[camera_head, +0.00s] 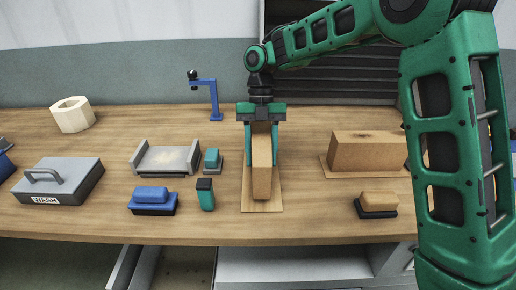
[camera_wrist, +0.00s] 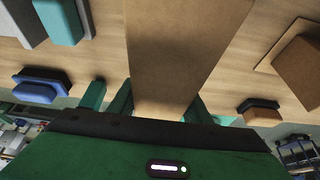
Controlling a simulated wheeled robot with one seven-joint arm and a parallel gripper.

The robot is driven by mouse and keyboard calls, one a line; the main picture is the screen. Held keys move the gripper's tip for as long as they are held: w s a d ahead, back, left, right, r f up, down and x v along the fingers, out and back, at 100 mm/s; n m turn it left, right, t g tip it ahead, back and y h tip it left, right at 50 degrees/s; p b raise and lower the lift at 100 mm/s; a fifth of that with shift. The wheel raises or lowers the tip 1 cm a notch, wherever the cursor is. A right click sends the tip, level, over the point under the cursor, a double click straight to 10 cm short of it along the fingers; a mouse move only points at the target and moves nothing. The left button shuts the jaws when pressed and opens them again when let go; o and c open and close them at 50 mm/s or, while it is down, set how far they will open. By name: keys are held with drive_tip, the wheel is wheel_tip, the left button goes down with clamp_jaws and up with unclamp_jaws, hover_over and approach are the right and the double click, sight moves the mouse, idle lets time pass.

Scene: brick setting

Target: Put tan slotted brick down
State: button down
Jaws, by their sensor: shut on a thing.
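The tan slotted brick (camera_head: 262,182) is held between the two green fingers of my gripper (camera_head: 261,160), at the middle of the bench. It is long, with its narrow end facing the front, above a thin tan board (camera_head: 248,203). I cannot tell whether its underside touches the board. In the wrist view, the brick (camera_wrist: 183,45) fills the upper middle, between the fingers of my gripper (camera_wrist: 157,108). Its slot does not show clearly in either view.
A large tan block (camera_head: 368,152) on a board and a small tan-topped block (camera_head: 379,201) stand right. A teal-and-black block (camera_head: 206,194), a blue block (camera_head: 152,196), a grey tray (camera_head: 166,158) and a grey handled box (camera_head: 58,182) stand left. The bench's front edge is close.

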sight(261, 134)
drive_tip(key=shift+f, duration=1)
drive_tip(key=c, duration=0.9)
unclamp_jaws()
drive_tip(key=shift+f, duration=0.1)
drive_tip(key=shift+c, duration=0.2)
drive_tip(key=v, duration=1.2)
